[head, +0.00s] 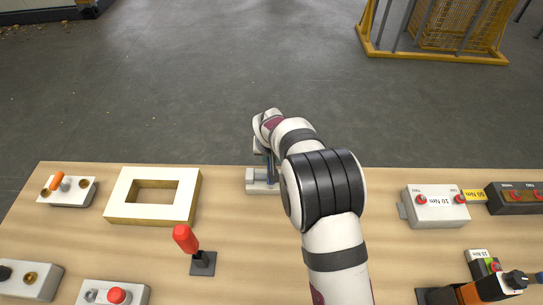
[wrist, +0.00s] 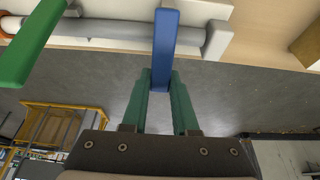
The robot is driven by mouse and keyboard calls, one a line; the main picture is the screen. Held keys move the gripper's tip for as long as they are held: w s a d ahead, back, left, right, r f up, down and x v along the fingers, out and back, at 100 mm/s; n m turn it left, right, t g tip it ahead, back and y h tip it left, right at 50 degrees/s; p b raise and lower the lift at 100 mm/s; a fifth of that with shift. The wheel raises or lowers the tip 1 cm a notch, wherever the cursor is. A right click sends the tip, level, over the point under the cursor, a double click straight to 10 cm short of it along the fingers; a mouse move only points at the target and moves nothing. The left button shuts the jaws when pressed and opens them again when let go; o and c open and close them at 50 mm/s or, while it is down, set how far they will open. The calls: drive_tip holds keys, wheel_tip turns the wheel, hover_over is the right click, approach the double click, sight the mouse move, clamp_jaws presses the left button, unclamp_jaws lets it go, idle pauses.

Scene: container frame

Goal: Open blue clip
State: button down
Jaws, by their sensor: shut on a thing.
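The blue clip (wrist: 165,40) is a flat blue bar in the wrist view. It extends from the white and grey fixture (wrist: 205,38) toward my gripper (wrist: 160,85). The green fingers of my gripper are shut on the lower end of the blue clip. A green clip (wrist: 28,45) stands apart at the upper left of the wrist view. In the head view the fixture (head: 258,187) sits at the table's far edge, and my arm hides much of it. The fingertips are hidden there.
The wooden table (head: 300,270) carries a white square frame (head: 118,208), a red-handled lever (head: 186,238) and an orange-lever box (head: 75,193) at left. Beyond the far edge is open grey floor with a yellow cage (head: 440,55).

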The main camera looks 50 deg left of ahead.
drive_tip(key=shift+d+r+t, duration=0.2)
drive_tip(key=shift+t, duration=0.1)
drive_tip(key=shift+s+r+t+y, duration=0.1)
drive_tip(key=shift+r+t+y, duration=0.2)
drive_tip(key=shift+y, duration=0.3)
drive_tip(key=c, duration=0.7)
unclamp_jaws()
drive_tip(key=shift+f, duration=0.1)
drive_tip(key=shift+s, duration=0.1)
drive_tip(key=v, duration=1.6)
